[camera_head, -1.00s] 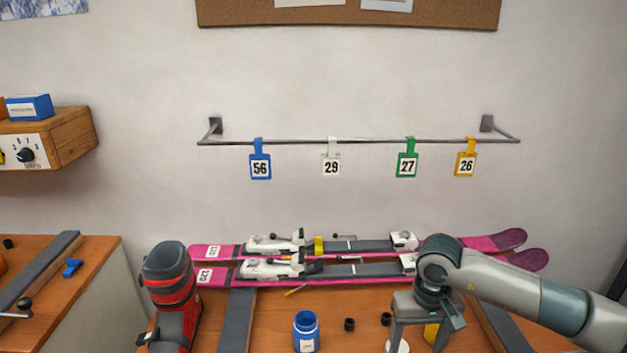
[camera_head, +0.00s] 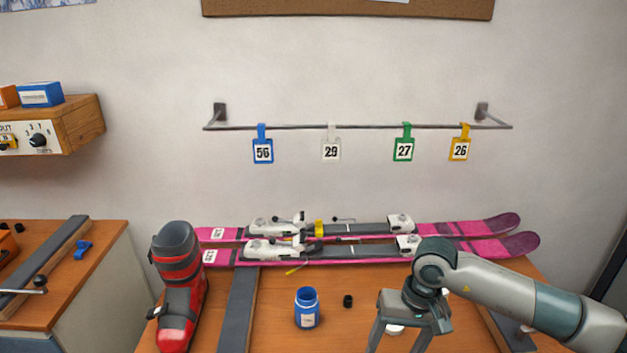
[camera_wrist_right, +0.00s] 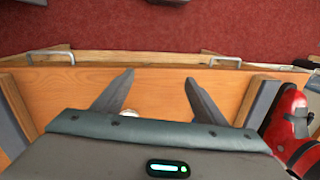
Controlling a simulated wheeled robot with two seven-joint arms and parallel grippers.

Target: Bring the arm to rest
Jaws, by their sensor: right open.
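My right arm comes in from the right in the head view. Its gripper (camera_head: 396,345) points down over the right front part of the bench, with its two fingers apart and nothing between them. In the right wrist view the same gripper (camera_wrist_right: 159,76) shows spread, empty fingers over the bench top and its front edge. A small white round thing (camera_head: 394,330) shows behind the gripper in the head view; I cannot tell its height relative to the fingers. My left gripper is not in view.
Pink skis (camera_head: 470,228) lie across the back of the bench. A red boot (camera_head: 178,290) stands at left, a blue jar (camera_head: 307,308) and black cap (camera_head: 348,301) in the middle. Numbered tags hang from a wall rail (camera_head: 370,127). Bench handles (camera_wrist_right: 50,57) show in the wrist view.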

